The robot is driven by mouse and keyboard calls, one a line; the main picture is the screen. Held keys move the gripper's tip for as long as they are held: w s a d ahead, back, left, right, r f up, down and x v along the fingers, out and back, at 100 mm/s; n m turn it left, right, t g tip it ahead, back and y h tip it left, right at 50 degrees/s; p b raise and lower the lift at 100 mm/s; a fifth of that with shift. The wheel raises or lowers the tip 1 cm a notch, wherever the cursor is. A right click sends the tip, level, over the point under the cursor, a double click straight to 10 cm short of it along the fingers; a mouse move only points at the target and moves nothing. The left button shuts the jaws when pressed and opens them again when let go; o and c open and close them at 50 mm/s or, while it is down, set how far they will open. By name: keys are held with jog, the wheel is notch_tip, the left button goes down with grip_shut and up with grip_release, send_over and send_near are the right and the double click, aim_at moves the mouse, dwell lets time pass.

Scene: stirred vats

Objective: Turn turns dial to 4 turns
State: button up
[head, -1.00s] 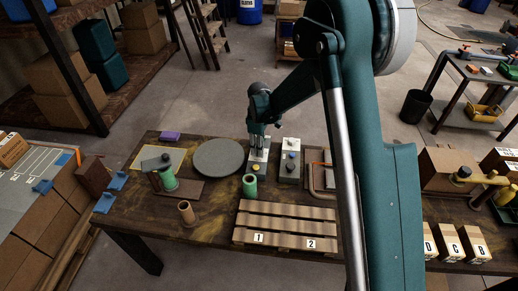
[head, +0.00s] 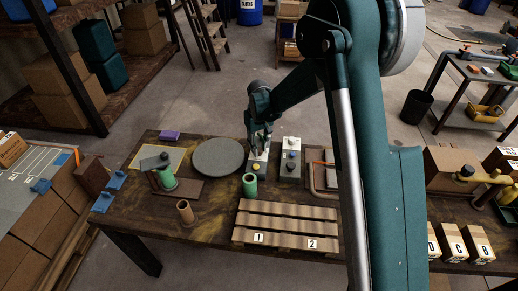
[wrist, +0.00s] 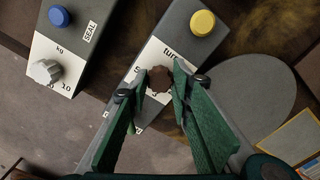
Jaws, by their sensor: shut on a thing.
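The turns dial (wrist: 160,79) is a small brown knob on the white face of a grey box (wrist: 179,32). The printed word "turn..." shows beside it, partly covered. In the wrist view my gripper (wrist: 160,80) has its two green fingers on either side of the knob, shut on it. The fingers hide most of the scale, so I cannot read the dial's setting. In the head view my gripper (head: 261,146) is over the far end of the box (head: 258,157), and the knob is hidden there.
A yellow button (wrist: 202,22) is on the same box. Beside it stands a second box with a blue button (wrist: 58,16) marked SEAL and a white kg knob (wrist: 46,71). A round grey plate (head: 218,157), a green cylinder (head: 250,186) and a slatted pallet (head: 287,207) are near.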

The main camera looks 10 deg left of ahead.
aim_at(259, 150)
jog(key=m, duration=0.4)
jog(key=shift+m+b, duration=0.3)
jog(key=m, duration=0.4)
jog(key=shift+a, duration=0.1)
jog(key=o, duration=0.9)
jog(key=shift+r, duration=0.2)
notch_tip(259, 150, up, 12)
jog(key=shift+f, duration=0.15)
dwell(0.6)
